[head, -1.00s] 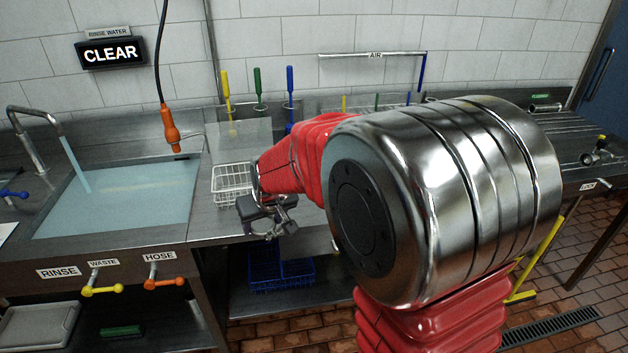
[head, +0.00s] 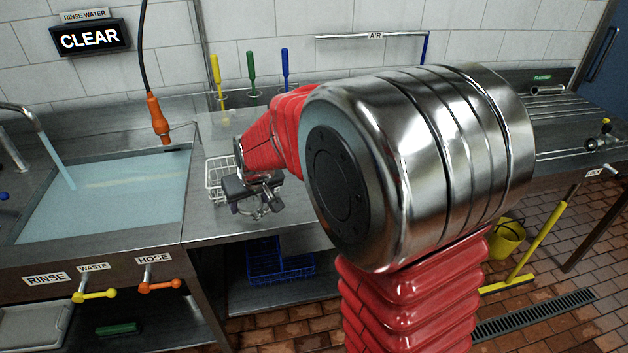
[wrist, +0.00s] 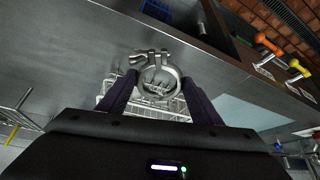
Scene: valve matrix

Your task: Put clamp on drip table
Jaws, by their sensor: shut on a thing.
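The clamp (wrist: 157,75) is a silver metal ring with a small bolt on one side. In the wrist view it sits between the two dark fingers of my gripper (wrist: 158,88), which is shut on it. In the head view the clamp (head: 262,208) shows at the end of my gripper (head: 250,190), above the steel counter just right of the rinse basin. A ribbed steel draining surface (head: 560,125), perhaps the drip table, stands at the far right, well away from my gripper. My arm hides much of the counter between.
A white wire basket (head: 216,172) stands on the counter (head: 205,222) behind my gripper. The water-filled basin (head: 105,200) is at left, with an orange hose nozzle (head: 158,118) hanging near it. A valve fitting (head: 600,140) is on the right table. A yellow bucket (head: 507,238) stands on the floor.

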